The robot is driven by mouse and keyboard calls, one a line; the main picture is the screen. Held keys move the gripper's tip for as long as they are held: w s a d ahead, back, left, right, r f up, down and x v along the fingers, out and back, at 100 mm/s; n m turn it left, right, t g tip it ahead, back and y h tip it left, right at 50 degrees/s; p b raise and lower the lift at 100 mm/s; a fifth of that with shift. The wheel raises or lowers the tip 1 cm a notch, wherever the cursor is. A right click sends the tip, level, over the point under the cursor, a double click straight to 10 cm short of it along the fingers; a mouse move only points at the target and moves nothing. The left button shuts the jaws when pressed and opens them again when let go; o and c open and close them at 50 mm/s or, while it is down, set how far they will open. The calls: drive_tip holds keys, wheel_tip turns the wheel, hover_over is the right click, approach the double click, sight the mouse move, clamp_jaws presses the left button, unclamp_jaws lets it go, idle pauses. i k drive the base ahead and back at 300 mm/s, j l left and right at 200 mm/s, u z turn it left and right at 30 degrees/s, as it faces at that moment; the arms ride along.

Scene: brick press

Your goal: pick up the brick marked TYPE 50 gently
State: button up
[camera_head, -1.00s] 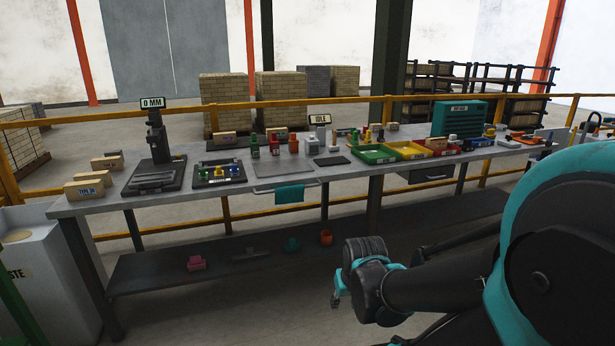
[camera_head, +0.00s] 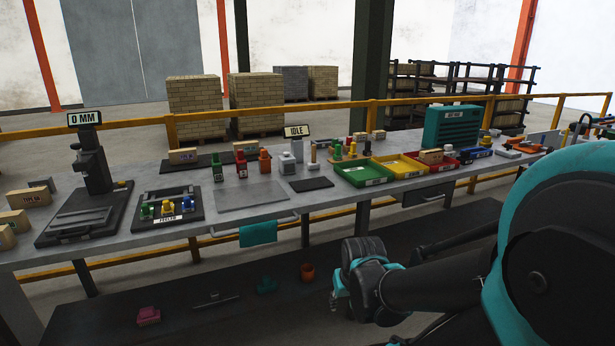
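Several tan bricks lie on the workbench. At the far left end, one brick (camera_head: 28,198) has a dark printed label that may begin with TYPE, but its number is too small to read surely. Another brick (camera_head: 15,221) lies in front of it, and a third brick (camera_head: 5,238) is cut by the left picture edge. A labelled brick (camera_head: 183,156) stands near the back edge, with one more brick (camera_head: 246,146) to its right. My gripper (camera_head: 337,300) hangs low in front of the bench, far from the bricks. Its fingers are too small to judge.
The grey bench (camera_head: 140,238) spans the view. A 0 MM gauge stand (camera_head: 95,165), a feeler tray (camera_head: 167,206) and green (camera_head: 362,181), yellow (camera_head: 402,173) and red bins (camera_head: 446,165) stand on it. A lower shelf (camera_head: 215,318) holds small parts. A yellow rail (camera_head: 220,115) runs behind.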

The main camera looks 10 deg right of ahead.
sight(436, 155)
drive_tip(key=i+l+z, duration=0.3)
drive_tip(key=l, duration=0.15)
drive_tip(key=i+l+z, duration=0.25)
drive_tip(key=l, duration=0.2)
drive_tip(key=i+l, duration=0.1)
drive_tip(key=l, duration=0.35)
drive_tip(key=i+l, duration=0.15)
drive_tip(key=l, duration=0.25)
drive_tip(key=i+l+u, duration=0.1)
drive_tip(key=l, duration=0.35)
